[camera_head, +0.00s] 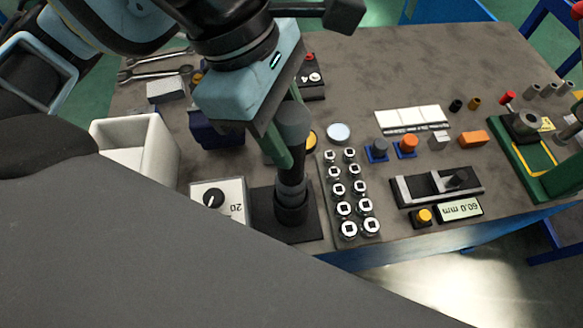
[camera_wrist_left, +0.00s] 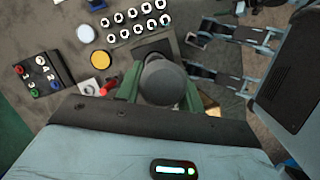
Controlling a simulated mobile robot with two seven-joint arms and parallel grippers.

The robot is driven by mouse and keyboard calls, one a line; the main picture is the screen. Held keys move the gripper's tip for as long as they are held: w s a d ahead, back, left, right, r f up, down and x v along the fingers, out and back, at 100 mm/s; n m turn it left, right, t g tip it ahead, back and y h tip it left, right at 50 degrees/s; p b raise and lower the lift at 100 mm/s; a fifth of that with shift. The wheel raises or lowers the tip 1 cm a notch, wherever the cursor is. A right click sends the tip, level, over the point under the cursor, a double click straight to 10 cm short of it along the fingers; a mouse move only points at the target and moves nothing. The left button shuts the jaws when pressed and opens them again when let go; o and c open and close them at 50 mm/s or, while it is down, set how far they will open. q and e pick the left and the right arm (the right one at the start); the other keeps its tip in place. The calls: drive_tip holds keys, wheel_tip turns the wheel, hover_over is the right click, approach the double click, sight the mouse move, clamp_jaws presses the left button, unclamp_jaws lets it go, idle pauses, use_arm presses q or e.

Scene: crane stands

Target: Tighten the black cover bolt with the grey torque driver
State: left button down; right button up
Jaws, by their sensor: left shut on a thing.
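The torque driver (camera_head: 292,125) has a grey round handle top and a darker shaft. It stands upright, its lower end at a black collar on a square black base (camera_head: 306,226). Whether its tip is still seated in there is hidden. My left gripper (camera_head: 284,140) is shut around the upper part of the driver, green fingers on either side. In the left wrist view, the grey driver top (camera_wrist_left: 163,82) sits between the green fingers. I cannot make out the black cover bolt for certain. My right gripper is not in view.
Several silver sockets (camera_head: 339,189) stand in rows right of the driver. A dial box (camera_head: 230,190) and a white bin (camera_head: 163,155) are to its left. A black gauge (camera_head: 437,187) lies further right. A green fixture (camera_head: 515,165) stands at the right edge. The back middle is clear.

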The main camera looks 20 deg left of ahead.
sight(288, 111)
use_arm(q)
drive_tip(key=shift+r, duration=0.45)
drive_tip(key=shift+r+p, duration=1.1)
drive_tip(key=shift+r, duration=0.3)
drive_tip(key=shift+r+p, duration=0.5)
drive_tip(key=shift+r, duration=0.25)
drive_tip(key=shift+r+p, duration=0.9)
drive_tip(key=shift+r, duration=0.5)
drive_tip(key=shift+r+p, duration=0.5)
drive_tip(key=shift+r, duration=0.3)
drive_tip(key=shift+f, duration=0.1)
